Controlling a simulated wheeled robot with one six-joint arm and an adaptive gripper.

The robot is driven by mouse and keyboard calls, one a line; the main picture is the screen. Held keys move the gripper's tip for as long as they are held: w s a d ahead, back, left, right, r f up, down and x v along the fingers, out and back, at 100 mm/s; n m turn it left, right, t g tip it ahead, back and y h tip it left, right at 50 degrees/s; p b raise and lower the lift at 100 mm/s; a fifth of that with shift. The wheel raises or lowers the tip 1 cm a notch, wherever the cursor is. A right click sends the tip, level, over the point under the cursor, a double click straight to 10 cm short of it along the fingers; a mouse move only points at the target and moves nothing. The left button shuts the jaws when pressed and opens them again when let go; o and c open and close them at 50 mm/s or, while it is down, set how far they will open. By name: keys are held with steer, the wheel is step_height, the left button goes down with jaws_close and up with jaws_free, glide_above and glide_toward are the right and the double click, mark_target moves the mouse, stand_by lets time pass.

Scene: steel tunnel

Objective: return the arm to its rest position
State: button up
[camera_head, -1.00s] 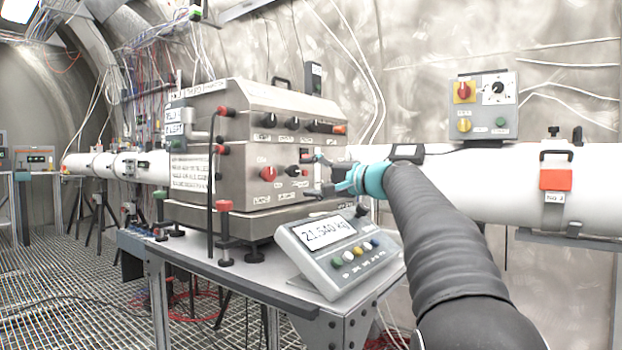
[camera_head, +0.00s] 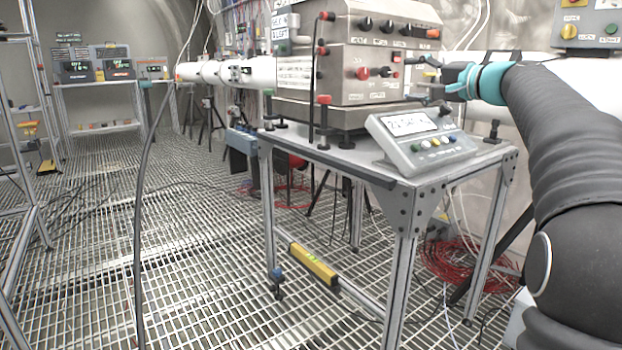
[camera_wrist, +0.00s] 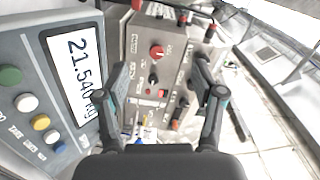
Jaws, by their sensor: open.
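My arm reaches in from the right in the head view, with a dark ribbed sleeve and a teal band at the wrist. My gripper (camera_head: 424,80) is open and empty, its fingers spread in front of the right part of a steel instrument box (camera_head: 345,80). In the wrist view my gripper (camera_wrist: 160,78) frames the box's front panel, with a red knob (camera_wrist: 158,52) beyond the fingers. I cannot tell whether a fingertip touches the panel.
A sloped display unit (camera_head: 420,138) reading about 21.540 kg stands on the metal table (camera_head: 350,165) below my gripper. A white pipe (camera_head: 225,72) runs behind. A yellow level (camera_head: 313,264) lies on the lower rail. Grated floor (camera_head: 200,260) is open at left.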

steer(key=s+a+f+n+g+h+p, duration=0.1)
steer(key=s+a+f+n+g+h, duration=0.15)
steer(key=s+a+f, duration=0.4)
steer(key=s+a+f+n+g+h+p, duration=0.1)
steer(key=s+a+f+g+h+p, duration=0.15)
steer(key=s+f, duration=0.7)
steer(key=s+d+f+n+g+h, duration=0.1)
steer(key=s+f+n+g+h, duration=0.1)
steer(key=s+f, duration=0.7)
steer(key=s+d+f+n+g+h+p, duration=0.1)
steer(key=s+f+n+h, duration=0.1)
steer(key=s+f, duration=0.7)
steer(key=s+h, duration=0.1)
steer(key=s, duration=0.6)
steer(key=shift+n+g+p, duration=0.3)
steer(key=shift+n+g, duration=0.05)
steer(key=shift+g, duration=0.05)
steer(key=shift+f, duration=0.1)
